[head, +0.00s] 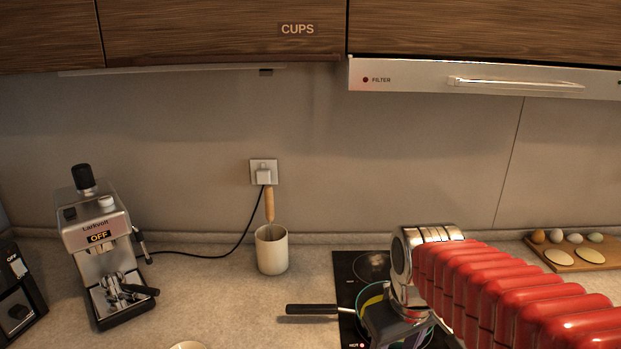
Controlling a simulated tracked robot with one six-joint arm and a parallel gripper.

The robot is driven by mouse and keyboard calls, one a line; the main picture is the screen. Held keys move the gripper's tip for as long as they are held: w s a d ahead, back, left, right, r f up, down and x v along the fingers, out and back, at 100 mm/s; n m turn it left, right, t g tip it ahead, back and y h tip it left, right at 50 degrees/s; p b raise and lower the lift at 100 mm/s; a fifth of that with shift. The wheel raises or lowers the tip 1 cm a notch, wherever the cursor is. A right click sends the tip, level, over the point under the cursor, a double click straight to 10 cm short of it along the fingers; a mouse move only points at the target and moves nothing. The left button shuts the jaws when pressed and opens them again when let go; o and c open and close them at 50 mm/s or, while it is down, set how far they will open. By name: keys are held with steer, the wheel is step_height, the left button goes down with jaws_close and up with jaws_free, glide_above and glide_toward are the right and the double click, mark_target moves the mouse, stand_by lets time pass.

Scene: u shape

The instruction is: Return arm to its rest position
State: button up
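My red ribbed arm reaches in from the lower right, over the black stovetop (345,268). It ends in a silver wrist with my dark gripper (385,326) below it, pointing down over a frying pan. The pan's black handle (311,309) sticks out to the left. Part of the pan's rim and something yellow in or at it show around the gripper, but most of the pan is hidden. The fingertips cannot be made out, so I cannot tell whether the gripper is open or touches the pan.
A coffee machine (95,235) marked OFF stands at the left. A cream pot (271,250) with a wooden-handled tool stands mid-counter near a wall socket (263,172). A wooden board (592,257) with several eggs is at the right. A range hood (420,76) and cupboards hang above.

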steer(key=s+d+r+m+t, duration=0.1)
steer(key=s+r+m+t, duration=0.1)
steer(key=s, duration=0.6)
steer(key=shift+r+m+t, duration=0.15)
steer(key=shift+m+t, duration=0.65)
steer(key=shift+m, duration=0.2)
steer(key=shift+s, duration=0.1)
steer(key=shift+c, duration=0.6)
